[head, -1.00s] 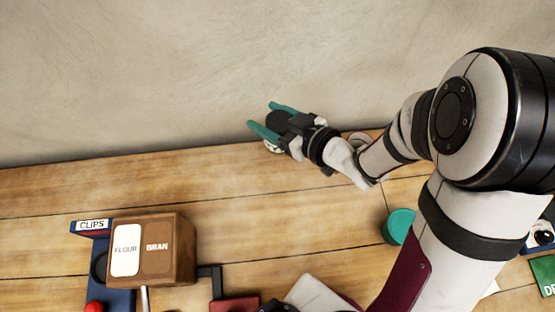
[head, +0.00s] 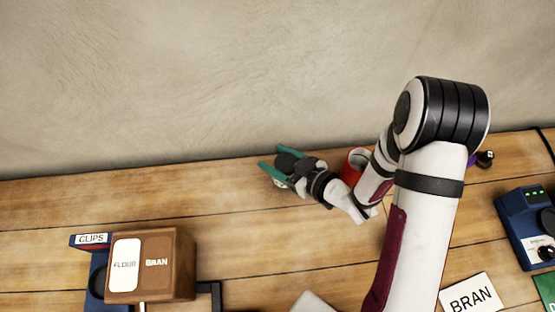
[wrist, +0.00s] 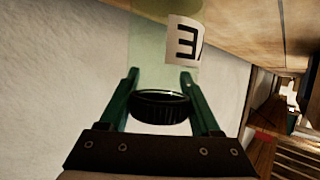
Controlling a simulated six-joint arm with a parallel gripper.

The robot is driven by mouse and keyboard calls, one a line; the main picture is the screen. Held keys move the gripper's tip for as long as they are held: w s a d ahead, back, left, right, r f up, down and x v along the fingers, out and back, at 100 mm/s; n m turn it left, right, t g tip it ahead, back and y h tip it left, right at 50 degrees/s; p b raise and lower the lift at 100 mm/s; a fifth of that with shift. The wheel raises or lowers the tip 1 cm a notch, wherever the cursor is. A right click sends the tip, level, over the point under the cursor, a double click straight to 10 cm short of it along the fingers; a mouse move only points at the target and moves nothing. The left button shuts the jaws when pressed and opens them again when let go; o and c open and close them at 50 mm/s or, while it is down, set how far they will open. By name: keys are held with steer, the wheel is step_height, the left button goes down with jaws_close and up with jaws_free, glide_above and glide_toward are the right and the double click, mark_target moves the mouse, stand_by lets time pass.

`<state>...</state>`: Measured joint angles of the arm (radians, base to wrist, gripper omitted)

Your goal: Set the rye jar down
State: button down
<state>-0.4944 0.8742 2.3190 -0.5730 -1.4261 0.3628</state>
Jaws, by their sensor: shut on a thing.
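My gripper (head: 270,157) has teal fingers and is near the back edge of the wooden bench. It is shut on the rye jar, whose black lid (wrist: 160,106) sits between the fingers in the wrist view. The jar's clear greenish body extends beyond the fingertips, with a white label (wrist: 183,42) showing a dark letter E. In the head view the gripper hides most of the jar. I cannot tell whether its base touches the bench.
A red cup (head: 350,168) stands right of my gripper, partly behind my arm. A brown box (head: 168,268) marked FLOUR and BRAN is at lower left. A BRAN card (head: 472,296) and a blue device (head: 525,222) are at right. Bench left of the gripper is clear.

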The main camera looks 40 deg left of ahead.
steer(key=shift+f, duration=0.6)
steer(key=shift+f, duration=0.15)
steer(key=shift+c, duration=0.5)
jaws_free()
steer(key=v, duration=1.2)
